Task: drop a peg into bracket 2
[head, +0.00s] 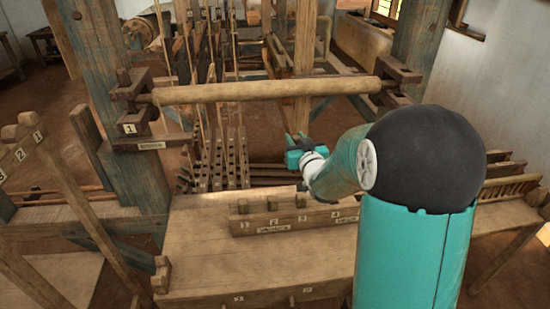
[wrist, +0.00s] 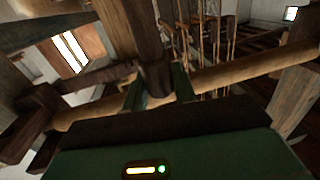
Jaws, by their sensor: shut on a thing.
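My gripper (head: 303,150) is in the middle of the head view, in front of and below the round wooden beam (head: 260,90). In the wrist view its green fingers are closed on a dark wooden peg (wrist: 154,76). The peg is hard to make out in the head view. The held peg is apart from both brackets.
A numbered wooden rack (head: 290,219) on the bench (head: 200,255) holds three upright pegs; position 4 shows none. Thick posts (head: 418,45) flank the beam. Hanging cords and slatted loom parts (head: 225,160) lie behind. A numbered slanted frame (head: 75,200) stands left.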

